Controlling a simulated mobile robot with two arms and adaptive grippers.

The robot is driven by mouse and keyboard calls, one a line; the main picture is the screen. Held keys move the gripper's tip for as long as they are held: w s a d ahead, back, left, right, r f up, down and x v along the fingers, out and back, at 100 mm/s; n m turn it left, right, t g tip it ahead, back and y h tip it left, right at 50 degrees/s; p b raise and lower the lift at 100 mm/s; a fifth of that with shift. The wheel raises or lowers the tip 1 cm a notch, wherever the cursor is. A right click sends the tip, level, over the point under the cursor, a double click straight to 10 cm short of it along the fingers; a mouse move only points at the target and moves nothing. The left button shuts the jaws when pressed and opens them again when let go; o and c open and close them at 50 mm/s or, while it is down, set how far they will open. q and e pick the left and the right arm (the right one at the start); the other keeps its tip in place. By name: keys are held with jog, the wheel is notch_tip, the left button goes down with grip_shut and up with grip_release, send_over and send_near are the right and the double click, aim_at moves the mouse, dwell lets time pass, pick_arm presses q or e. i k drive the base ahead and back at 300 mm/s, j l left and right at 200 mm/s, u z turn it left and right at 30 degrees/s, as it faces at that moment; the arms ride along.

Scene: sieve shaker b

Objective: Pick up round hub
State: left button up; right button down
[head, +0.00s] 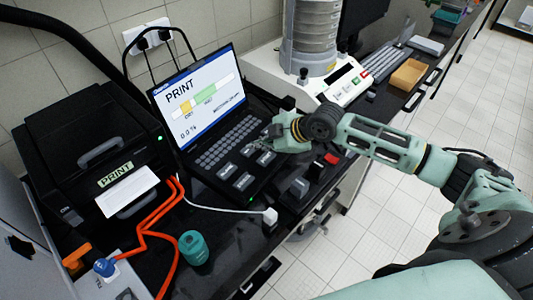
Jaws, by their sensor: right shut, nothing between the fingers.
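I cannot make out for certain which thing is the round hub. A small teal round container (194,248) stands on the dark counter at the front, and a blue round piece (105,267) sits on a pale box at the lower left. My right gripper (262,142) reaches in from the right over the right side of the laptop keyboard. It is shut and empty, far from both round things. My left gripper is not in view.
An open laptop (203,97) showing PRINT stands mid-counter, with a black printer (95,150) to its left. A sieve shaker (312,40) stands behind. An orange cable (150,225) and a white cable plug (270,215) lie in front. A tan block (408,74) is at right.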

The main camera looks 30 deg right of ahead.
aim_at(192, 245)
jog(key=k+l, duration=0.75)
jog(key=k, duration=0.1)
